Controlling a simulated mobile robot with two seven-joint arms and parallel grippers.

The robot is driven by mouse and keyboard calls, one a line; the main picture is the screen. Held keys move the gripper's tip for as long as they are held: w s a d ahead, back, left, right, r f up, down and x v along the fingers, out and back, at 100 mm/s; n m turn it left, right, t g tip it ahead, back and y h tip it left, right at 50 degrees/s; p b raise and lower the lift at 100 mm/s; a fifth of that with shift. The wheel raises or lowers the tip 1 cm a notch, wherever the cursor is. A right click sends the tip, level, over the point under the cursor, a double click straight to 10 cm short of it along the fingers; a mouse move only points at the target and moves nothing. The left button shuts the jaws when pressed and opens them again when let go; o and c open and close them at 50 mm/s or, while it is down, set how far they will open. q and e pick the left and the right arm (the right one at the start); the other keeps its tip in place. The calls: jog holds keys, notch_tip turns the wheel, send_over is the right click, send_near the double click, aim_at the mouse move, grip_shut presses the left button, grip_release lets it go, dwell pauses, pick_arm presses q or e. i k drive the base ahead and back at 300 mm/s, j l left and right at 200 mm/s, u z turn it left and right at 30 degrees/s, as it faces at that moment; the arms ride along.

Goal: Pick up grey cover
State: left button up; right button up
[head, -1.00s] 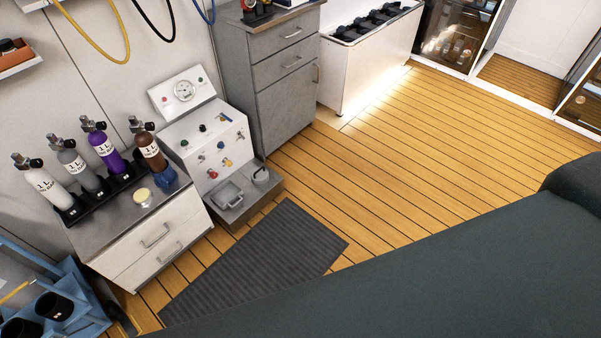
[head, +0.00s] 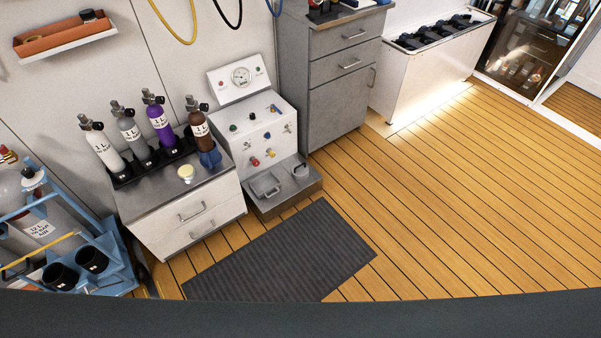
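A fill panel (head: 265,135) with a white sloped front, a gauge and several knobs stands against the wall left of centre. On its low grey ledge (head: 287,201) lies a grey rectangular piece (head: 265,187) with a handle-like bar. Either could be the grey cover; I cannot tell which. Neither of my grippers is in view.
A drawer cabinet (head: 197,217) with several 1 L bottles and a yellow-topped item (head: 186,173) stands left of the panel. A grey cabinet (head: 335,90) stands right. A dark mat (head: 285,255) lies in front; the wooden floor (head: 450,200) at right is clear.

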aim_at(299, 172)
jog(key=i+z, duration=0.1)
jog(key=z, duration=0.25)
jog(key=j+z, duration=0.1)
jog(key=z, duration=0.25)
jog(key=i+j+z, duration=0.1)
jog(key=z, duration=0.3)
jog(key=i+j+z, duration=0.3)
jog(key=j, duration=0.2)
jog(key=i+j+z, duration=0.2)
jog(key=i+j, duration=0.1)
jog(key=j, duration=0.35)
jog(key=i+j, duration=0.1)
jog(key=j, duration=0.35)
